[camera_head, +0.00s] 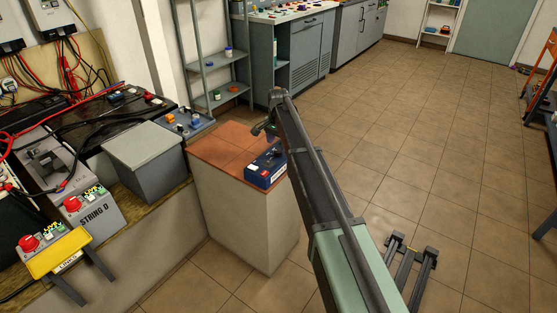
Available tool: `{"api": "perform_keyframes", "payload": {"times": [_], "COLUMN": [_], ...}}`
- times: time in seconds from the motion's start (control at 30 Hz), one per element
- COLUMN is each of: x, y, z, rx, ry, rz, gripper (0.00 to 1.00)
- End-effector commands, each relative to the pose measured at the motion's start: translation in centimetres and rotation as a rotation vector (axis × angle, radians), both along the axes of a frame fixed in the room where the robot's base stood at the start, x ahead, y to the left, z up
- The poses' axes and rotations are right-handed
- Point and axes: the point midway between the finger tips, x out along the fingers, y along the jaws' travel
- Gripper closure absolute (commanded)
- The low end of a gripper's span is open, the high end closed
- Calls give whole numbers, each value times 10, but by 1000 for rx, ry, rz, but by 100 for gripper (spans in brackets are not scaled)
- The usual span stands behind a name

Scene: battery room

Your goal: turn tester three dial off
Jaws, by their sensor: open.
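A dark blue box-shaped device (262,176) with small white and red marks sits near the front right edge of an orange-red topped pedestal (222,146). It looks like a tester, but no number is readable. A dark part shows on its top; whether this is a dial, and its setting, I cannot tell. My arm reaches up from the bottom and passes just right of the device. My gripper (263,129) is small and dark at the arm's far end, above the pedestal's back part. It appears apart from the device. It is open, with nothing seen in it.
A grey box (145,148), a STRING D unit (92,213) with a red button and a yellow stand (58,252) line the left bench, with cables behind. A grey shelf rack (208,62) and cabinets (305,50) stand at the back. The tiled floor at right is largely clear.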

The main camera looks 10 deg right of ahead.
Motion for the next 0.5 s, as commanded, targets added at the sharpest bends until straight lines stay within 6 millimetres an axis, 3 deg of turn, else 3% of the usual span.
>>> {"api": "perform_keyframes", "payload": {"times": [0.03, 0.13, 0.43, 0.5], "x": [0, 0, 0, 0], "y": [0, 0, 0, 0], "z": [-24, -37, -36, -36], "rx": [0, 0, 0, 0], "ry": [0, 0, 0, 0], "rz": [0, 0, 1, 1], "gripper": [35, 35, 35, 43]}}
